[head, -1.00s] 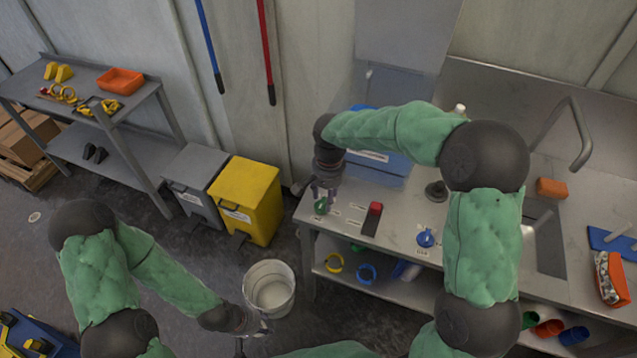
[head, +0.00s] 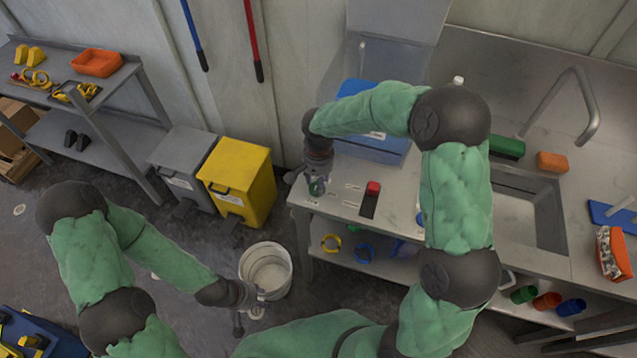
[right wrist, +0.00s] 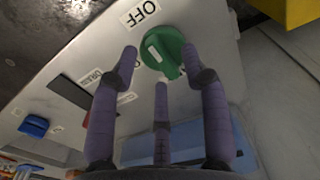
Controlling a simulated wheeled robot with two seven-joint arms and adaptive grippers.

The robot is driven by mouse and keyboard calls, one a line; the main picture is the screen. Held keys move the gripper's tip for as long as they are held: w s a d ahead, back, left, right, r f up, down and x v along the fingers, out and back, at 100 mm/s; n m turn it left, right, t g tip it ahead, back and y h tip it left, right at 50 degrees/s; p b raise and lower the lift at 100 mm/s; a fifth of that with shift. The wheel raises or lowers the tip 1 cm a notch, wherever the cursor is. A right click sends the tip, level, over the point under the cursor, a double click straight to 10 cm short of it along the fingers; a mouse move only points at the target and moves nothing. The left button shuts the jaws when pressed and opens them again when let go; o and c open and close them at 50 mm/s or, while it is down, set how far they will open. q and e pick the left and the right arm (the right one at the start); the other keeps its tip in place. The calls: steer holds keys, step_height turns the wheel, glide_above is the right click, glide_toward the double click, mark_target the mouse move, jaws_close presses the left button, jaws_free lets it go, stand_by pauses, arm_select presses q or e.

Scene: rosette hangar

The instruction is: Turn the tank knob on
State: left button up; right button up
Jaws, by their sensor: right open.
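The tank knob (right wrist: 170,44) is a green dial with a white pointer mark, on a pale panel beside an OFF label (right wrist: 140,13) in the right wrist view. In the head view the knob (head: 317,188) shows at the near left corner of the steel counter, partly covered by my gripper. My right gripper (right wrist: 160,62) is open, with its three fingers spread around the knob and not closed on it. Whether a fingertip touches it I cannot tell. My left gripper (head: 258,302) hangs low beside the white bucket (head: 251,262); its jaws are too small to read.
A red switch (head: 373,187) stands right of the knob on the counter (head: 400,207). A blue box (head: 385,150) lies behind my right forearm. A yellow bin (head: 238,180) and a grey bin (head: 183,160) stand left of the counter. The sink (head: 520,212) is further right.

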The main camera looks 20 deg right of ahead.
steer(key=shift+f, duration=0.4)
steer(key=shift+c, duration=0.2)
jaws_close()
